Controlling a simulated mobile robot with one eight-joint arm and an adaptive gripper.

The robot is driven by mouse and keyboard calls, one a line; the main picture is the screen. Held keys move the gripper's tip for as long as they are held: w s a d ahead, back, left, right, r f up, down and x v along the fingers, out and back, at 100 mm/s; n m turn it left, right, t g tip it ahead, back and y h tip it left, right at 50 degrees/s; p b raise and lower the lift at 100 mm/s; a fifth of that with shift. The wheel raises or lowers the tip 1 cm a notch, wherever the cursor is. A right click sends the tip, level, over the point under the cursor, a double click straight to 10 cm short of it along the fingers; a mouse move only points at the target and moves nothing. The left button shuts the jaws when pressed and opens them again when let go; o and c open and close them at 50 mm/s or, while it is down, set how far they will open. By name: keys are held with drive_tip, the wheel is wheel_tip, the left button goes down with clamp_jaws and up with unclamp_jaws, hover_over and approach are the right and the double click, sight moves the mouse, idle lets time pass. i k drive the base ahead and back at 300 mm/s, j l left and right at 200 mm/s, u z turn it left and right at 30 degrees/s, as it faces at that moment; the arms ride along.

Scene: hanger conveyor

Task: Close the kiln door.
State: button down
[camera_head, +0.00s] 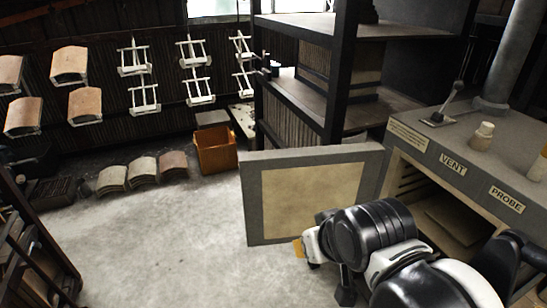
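The kiln (410,158) stands at the right, with VENT and PROBE labels on its grey top edge. Its front opening shows a dark chamber with pale ribbed side walls and a shelf inside. The kiln door (252,215), a grey frame around a beige panel, stands open, swung out to the left of the opening. My arm reaches in from the lower right, in front of the opening and the door's lower right part. My gripper (325,265) is low by the door's lower edge. Its fingers are mostly hidden, and I cannot tell whether it touches the door.
A dark shelving rack (340,85) stands behind the door. An orange-brown bin (215,150) and curved tiles (143,171) sit on the floor. Tiles and empty hangers (144,95) hang along the back wall. A dark rack (35,255) is at lower left. The middle floor is clear.

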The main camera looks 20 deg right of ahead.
sight(283, 190)
drive_tip(key=i+j+z, duration=0.4)
drive_tip(key=j, duration=0.2)
drive_tip(key=i+j+z, duration=0.2)
drive_tip(key=j, duration=0.15)
drive_tip(key=i+j+z, duration=0.2)
drive_tip(key=j, duration=0.15)
drive_tip(key=i+j+z, duration=0.15)
drive_tip(key=j, duration=0.2)
drive_tip(key=j+z, duration=0.2)
drive_tip(key=j, duration=0.2)
drive_tip(key=i+j+z, duration=0.2)
drive_tip(key=j, duration=0.25)
drive_tip(key=j+z, duration=0.8)
drive_tip(key=k+j+z, duration=0.2)
drive_tip(key=j+z, duration=0.2)
drive_tip(key=k+j+z, duration=0.15)
drive_tip(key=j+z, duration=0.2)
drive_tip(key=k+j+z, duration=0.2)
drive_tip(key=j+z, duration=0.2)
